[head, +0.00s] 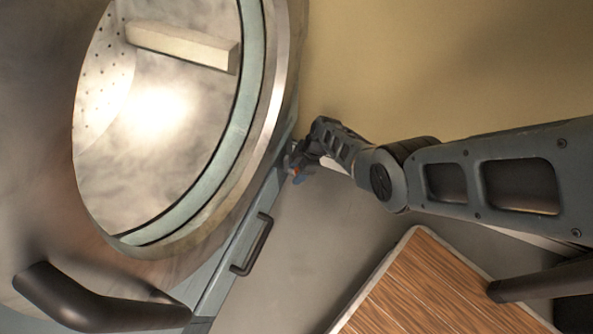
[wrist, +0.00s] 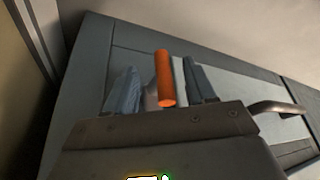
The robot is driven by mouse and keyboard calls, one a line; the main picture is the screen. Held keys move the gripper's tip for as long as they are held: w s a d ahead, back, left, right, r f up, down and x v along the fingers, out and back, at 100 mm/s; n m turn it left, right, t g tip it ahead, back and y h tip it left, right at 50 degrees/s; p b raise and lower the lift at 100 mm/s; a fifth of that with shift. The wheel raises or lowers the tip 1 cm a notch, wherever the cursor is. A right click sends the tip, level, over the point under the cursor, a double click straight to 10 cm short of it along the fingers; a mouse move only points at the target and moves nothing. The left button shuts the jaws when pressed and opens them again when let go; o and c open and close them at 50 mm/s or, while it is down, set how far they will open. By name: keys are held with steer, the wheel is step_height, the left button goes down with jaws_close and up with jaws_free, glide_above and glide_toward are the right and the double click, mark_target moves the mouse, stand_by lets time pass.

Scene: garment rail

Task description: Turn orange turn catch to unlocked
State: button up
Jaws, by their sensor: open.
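The orange turn catch (wrist: 165,78) shows in the wrist view as an orange bar in front of a grey-blue panel. It stands between the two fingers of my gripper (wrist: 160,90), which are apart on either side of it. The right finger looks closer to the bar than the left; I cannot tell whether either touches it. In the head view my gripper (head: 297,165) is at the panel's edge, and only a small spot of the orange catch (head: 294,171) shows beside it. The catch's mount is hidden.
A large round drum opening (head: 262,120) with a metal rim fills the left of the head view. A dark bar handle (head: 254,246) is on the panel below my gripper. A wood-topped table (head: 430,290) stands at the lower right. Grey floor lies between.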

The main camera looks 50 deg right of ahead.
steer(key=p+v, duration=0.4)
steer(key=v, duration=0.3)
steer(key=shift+r, duration=0.2)
steer(key=shift+s, duration=0.1)
